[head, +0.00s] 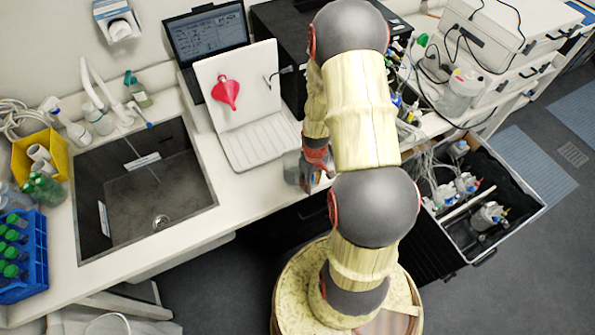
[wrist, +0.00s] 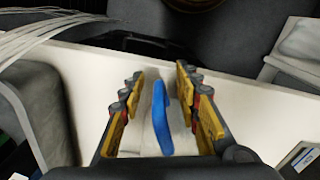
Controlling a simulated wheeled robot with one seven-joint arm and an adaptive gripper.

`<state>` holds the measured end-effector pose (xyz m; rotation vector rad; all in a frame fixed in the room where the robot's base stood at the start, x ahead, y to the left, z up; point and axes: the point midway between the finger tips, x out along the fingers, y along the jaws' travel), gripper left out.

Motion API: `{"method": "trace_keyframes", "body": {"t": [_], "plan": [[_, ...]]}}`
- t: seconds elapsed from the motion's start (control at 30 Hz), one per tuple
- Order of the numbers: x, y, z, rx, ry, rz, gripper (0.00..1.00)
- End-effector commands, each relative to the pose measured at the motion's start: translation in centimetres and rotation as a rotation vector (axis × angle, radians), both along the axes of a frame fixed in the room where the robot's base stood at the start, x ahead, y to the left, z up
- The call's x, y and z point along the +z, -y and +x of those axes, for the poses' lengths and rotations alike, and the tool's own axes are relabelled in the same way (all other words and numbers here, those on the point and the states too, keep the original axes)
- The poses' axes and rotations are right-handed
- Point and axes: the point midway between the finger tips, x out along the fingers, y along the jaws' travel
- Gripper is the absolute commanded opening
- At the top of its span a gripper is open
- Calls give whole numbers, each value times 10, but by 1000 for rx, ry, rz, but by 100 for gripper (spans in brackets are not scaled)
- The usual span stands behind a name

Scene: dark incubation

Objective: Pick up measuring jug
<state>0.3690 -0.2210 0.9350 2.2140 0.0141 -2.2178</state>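The measuring jug shows in the wrist view as a bright blue handle (wrist: 161,122) between my fingers; its body is hard to make out against the pale counter. In the head view, a clear, greyish vessel (head: 291,168), likely the jug, stands at the counter's front edge, partly hidden by my gripper. My gripper (head: 314,170) is low over that edge, right beside the vessel. In the wrist view, my gripper (wrist: 162,105) is open, with its yellow-padded fingers on either side of the blue handle. Gaps show between the handle and both fingers.
A white drying board (head: 262,143) with a red funnel (head: 226,91) stands behind the vessel. The sink (head: 150,190) and a blue bottle rack (head: 25,255) are to the left. An open drawer of bottles (head: 480,210) is to the right. Pale tubes (wrist: 45,35) show in the wrist view.

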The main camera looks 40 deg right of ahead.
Motion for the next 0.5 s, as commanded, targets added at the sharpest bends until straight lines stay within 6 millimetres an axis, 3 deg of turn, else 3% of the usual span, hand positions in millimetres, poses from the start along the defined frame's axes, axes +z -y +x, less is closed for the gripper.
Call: {"method": "trace_keyframes", "body": {"t": [0.23, 0.5], "plan": [[-2, 0, 1, 0, 2, -1, 33], [-2, 0, 0, 0, 1, -1, 18]]}}
